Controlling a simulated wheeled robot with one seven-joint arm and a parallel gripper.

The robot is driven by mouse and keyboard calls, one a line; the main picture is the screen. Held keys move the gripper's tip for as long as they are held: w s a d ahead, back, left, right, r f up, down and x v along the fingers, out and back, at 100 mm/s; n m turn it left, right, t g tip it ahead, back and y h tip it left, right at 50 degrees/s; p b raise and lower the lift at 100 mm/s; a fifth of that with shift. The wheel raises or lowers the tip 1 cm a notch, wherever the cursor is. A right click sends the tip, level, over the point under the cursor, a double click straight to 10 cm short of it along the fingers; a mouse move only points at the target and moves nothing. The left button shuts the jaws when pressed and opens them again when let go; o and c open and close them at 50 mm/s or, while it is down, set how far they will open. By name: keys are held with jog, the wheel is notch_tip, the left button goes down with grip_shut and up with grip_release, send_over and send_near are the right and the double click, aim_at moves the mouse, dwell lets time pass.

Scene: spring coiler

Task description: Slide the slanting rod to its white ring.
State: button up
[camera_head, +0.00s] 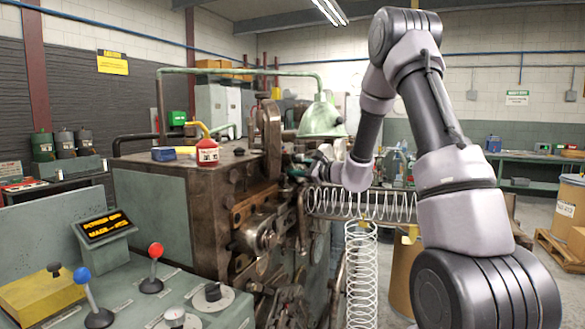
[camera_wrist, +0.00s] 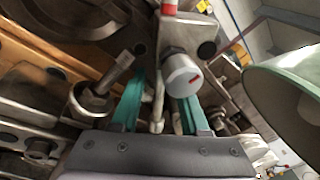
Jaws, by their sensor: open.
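My gripper (camera_wrist: 160,82) is open in the wrist view, its two teal fingers apart and pointing at the machine's face. A thin pale rod (camera_wrist: 158,98) runs between the fingers, with clear room to the left finger. A round grey knob (camera_wrist: 183,75) with a red mark lies in front of the right fingertip; I cannot tell if they touch. A slanting metal rod (camera_wrist: 117,73) rises from a round metal collar left of the fingers. I cannot tell which rod is the task's. I cannot make out the white ring. In the head view my gripper (camera_head: 303,170) is small beside the machine.
The coiler machine (camera_head: 155,210) fills the left and middle. A green lamp shade (camera_head: 321,121) hangs close above my gripper. A wire spring (camera_head: 375,205) runs right behind my forearm, and another spring (camera_head: 361,280) stands below. A control panel with levers (camera_head: 152,270) is front left.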

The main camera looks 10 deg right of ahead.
grip_shut()
dwell(1.4)
